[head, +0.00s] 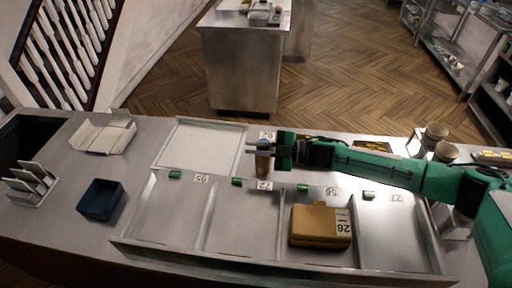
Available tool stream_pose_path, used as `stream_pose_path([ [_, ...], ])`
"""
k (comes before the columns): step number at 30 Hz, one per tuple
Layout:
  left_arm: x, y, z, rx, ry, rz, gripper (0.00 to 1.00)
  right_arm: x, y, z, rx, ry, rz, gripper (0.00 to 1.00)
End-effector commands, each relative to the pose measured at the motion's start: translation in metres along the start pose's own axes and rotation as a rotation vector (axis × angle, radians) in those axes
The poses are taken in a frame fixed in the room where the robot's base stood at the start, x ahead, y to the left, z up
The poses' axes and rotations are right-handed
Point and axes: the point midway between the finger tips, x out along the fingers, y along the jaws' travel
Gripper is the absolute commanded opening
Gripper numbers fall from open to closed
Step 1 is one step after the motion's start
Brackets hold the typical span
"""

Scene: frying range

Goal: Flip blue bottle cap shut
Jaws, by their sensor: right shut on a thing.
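My right gripper (262,148) reaches in from the right, over the back of the metal counter. It is shut on a small tan, upright, cylinder-like thing (263,166). The gripper hides part of this thing, and I cannot tell whether it is the bottle. I see no clearly blue bottle cap, so I cannot tell if a cap is open or shut. My left gripper is not in view.
A dark blue open box (101,213), a white folded carton (102,136) and a white slotted rack (32,183) stand at the left. A tan case (318,226) lies in the sunken metal trays. Cups (436,131) stand at the right. The back-left tray (201,145) is empty.

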Motion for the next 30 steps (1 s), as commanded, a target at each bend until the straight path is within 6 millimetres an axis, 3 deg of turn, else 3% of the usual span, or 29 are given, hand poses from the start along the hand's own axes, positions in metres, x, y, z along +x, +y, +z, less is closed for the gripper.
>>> stream_pose_path([
  [2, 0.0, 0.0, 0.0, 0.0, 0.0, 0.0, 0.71, 0.0, 0.0, 0.0, 0.0, 0.0, 0.0, 0.0],
  [3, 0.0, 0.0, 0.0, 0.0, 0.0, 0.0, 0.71, 0.0, 0.0, 0.0, 0.0, 0.0, 0.0, 0.18],
  [6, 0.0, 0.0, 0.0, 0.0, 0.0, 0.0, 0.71, 0.0, 0.0, 0.0, 0.0, 0.0, 0.0, 0.32],
  [17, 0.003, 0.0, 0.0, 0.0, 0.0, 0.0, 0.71, -0.006, -0.001, 0.001, -0.001, -0.001, 0.0, 0.32],
  [22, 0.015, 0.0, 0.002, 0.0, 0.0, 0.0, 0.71, -0.029, -0.002, 0.003, -0.003, -0.002, 0.001, 0.32],
  [30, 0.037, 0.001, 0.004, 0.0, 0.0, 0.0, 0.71, -0.086, -0.003, 0.004, -0.003, -0.003, 0.001, 0.32],
])
